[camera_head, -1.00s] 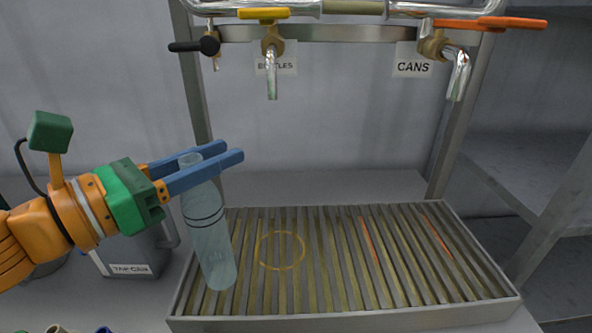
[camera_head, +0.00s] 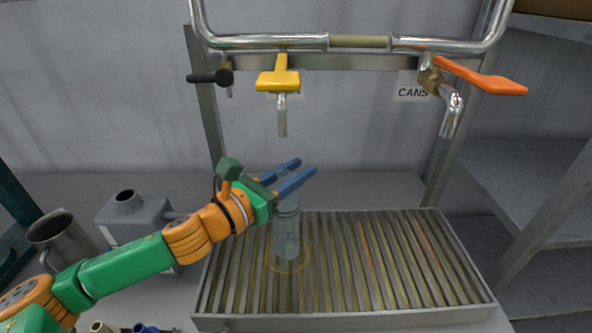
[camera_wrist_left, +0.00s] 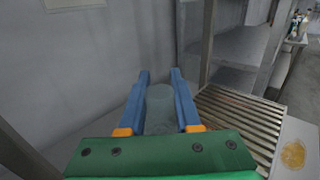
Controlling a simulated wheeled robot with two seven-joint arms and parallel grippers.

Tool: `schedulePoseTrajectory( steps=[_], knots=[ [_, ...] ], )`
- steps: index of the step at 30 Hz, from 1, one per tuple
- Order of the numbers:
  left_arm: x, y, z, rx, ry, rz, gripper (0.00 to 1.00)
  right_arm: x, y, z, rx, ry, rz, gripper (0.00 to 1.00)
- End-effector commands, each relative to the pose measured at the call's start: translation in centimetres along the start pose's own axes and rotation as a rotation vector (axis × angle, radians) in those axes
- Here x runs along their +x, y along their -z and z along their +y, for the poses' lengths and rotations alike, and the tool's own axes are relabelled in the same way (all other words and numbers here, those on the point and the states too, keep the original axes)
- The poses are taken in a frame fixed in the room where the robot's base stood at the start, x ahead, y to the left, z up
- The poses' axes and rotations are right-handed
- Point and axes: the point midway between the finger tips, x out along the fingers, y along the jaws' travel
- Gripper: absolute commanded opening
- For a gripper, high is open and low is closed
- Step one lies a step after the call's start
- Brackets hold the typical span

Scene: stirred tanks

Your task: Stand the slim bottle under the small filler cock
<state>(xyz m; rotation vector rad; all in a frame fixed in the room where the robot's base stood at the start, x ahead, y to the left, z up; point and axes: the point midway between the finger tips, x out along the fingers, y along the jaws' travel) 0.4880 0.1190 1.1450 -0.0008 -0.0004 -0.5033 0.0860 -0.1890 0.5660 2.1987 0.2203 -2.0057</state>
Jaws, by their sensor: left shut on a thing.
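The slim bottle (camera_head: 287,236) is clear, bluish and upright over the slatted drip grate. Its base shows inside the orange ring (camera_head: 287,271) marked on the slats; I cannot tell if it touches them. My left gripper (camera_head: 295,176) is shut on the bottle's upper part. In the left wrist view the bottle (camera_wrist_left: 160,108) sits between the blue fingers (camera_wrist_left: 160,82). The small filler cock seems to be the one with the yellow handle (camera_head: 278,80). Its spout (camera_head: 282,120) hangs above the bottle, with a gap between. My right gripper is not in view.
A cock with an orange handle (camera_head: 495,84) and a CANS sign (camera_head: 408,88) is at right. A black-handled cock (camera_head: 211,77) is at left. The grate's right side is clear.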

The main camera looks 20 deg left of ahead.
Motion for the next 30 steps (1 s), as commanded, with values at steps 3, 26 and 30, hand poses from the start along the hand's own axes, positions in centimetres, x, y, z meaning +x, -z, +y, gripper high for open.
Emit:
schedulePoseTrajectory(
  steps=[3, 26, 30],
  knots=[
    [0.0, 0.1, 0.0, 0.0, 0.0, 0.0, 0.0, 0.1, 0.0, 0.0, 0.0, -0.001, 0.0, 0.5],
    [-3.5, 0.6, 0.0, 0.007, -0.001, 0.003, 0.62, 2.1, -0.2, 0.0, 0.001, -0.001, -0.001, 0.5],
    [-6.0, 0.8, 0.1, 0.008, -0.002, 0.004, 0.62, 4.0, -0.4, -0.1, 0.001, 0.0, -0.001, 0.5]
  ],
)
